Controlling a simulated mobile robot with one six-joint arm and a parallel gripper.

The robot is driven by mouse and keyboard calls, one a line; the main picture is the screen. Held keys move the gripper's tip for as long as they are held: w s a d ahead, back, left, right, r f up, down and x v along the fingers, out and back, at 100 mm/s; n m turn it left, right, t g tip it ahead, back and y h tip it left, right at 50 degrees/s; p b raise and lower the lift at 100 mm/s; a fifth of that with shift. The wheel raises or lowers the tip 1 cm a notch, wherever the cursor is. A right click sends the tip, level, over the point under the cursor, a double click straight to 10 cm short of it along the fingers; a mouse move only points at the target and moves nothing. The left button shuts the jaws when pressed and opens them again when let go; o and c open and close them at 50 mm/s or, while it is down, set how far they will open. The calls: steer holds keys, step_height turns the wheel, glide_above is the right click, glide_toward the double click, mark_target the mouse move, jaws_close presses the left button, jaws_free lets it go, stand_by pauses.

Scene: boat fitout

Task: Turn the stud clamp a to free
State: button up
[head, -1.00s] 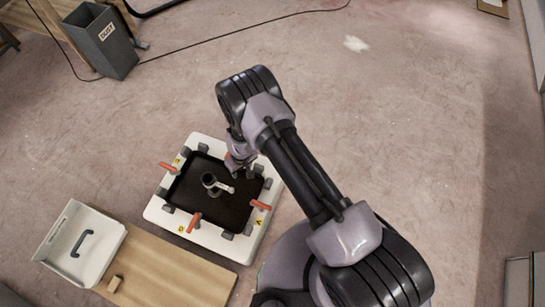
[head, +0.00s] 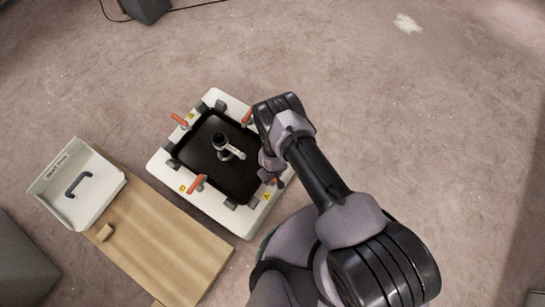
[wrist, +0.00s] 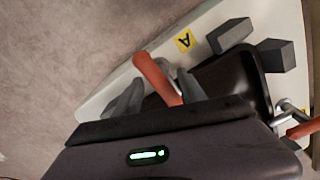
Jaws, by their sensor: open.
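The stud clamp a is in the wrist view, with its orange handle (wrist: 157,80) beside the yellow "A" label (wrist: 184,40) on a white frame. In the head view its handle (head: 279,183) is mostly hidden by my arm, at the frame's right side. My gripper (wrist: 158,88) is open, its two grey fingers on either side of the handle. It also shows in the head view (head: 272,176) over that side. I cannot tell whether the fingers touch the handle. Its lower end is hidden behind the gripper body.
The white frame (head: 160,166) surrounds a black recessed panel with a grey metal fitting (head: 224,147). Other orange handles (head: 179,120) (head: 197,184) stand around it. A wooden board (head: 180,240) and a white tray (head: 110,185) lie to the left. Floor beyond is clear.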

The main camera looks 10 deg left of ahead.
step_height(320, 180, down, 2)
steer(key=shift+f+b, duration=0.1)
steer(key=shift+b, duration=0.5)
steer(key=shift+c, duration=0.2)
